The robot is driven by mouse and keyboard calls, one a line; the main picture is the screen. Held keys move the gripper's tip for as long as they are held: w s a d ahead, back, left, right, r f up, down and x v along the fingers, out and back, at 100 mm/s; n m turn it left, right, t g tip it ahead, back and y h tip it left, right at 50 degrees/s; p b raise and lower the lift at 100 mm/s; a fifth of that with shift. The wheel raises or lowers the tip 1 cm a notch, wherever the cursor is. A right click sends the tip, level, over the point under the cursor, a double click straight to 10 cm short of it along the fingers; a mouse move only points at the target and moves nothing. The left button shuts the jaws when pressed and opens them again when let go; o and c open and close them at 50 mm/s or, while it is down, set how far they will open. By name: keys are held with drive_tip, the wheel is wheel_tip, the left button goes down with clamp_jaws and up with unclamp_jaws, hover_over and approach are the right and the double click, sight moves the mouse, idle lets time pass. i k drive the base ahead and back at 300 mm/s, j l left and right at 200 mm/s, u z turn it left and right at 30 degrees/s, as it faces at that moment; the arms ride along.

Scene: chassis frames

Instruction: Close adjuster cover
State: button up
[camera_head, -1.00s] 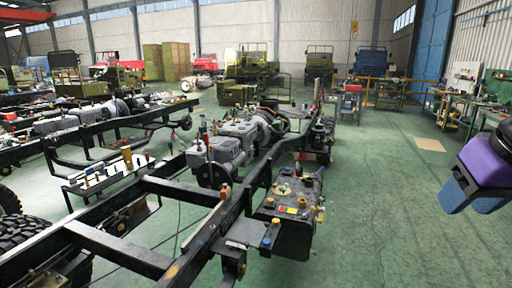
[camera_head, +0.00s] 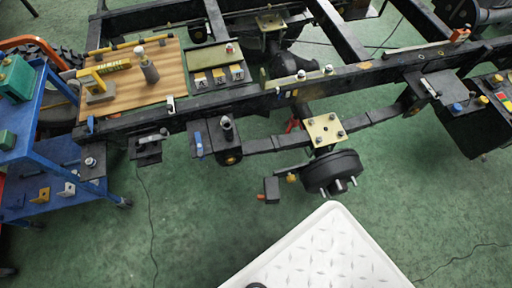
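I cannot tell for sure which part is the adjuster cover. A black brake drum (camera_head: 333,174) with studs hangs below the chassis rail in the middle of the view. A yellow plate with bolts (camera_head: 324,131) sits just above it. To the drum's left is a small dark box (camera_head: 271,188) with an orange tip at its lower left. Further left on the rail's near side is a dark bracket (camera_head: 222,144) with a blue lever (camera_head: 198,143) and a grey cylindrical fitting (camera_head: 227,128). My gripper is not in view.
The dark chassis rail (camera_head: 360,76) runs across the view. A wooden board with tools (camera_head: 125,90) lies on it at left. A blue cart (camera_head: 60,150) stands at the left edge. Green floor (camera_head: 200,220) is open in front. White tread plate, likely my base, fills the bottom middle.

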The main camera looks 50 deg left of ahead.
sight(271, 195)
drive_tip(key=u, duration=1.85)
drive_tip(key=k+j+u, duration=0.1)
drive_tip(key=j, duration=0.2)
drive_tip(key=k+j+u, duration=0.1)
drive_tip(key=j, duration=0.2)
drive_tip(key=k+j+u, duration=0.2)
drive_tip(key=j, duration=0.4)
drive_tip(key=k, duration=0.1)
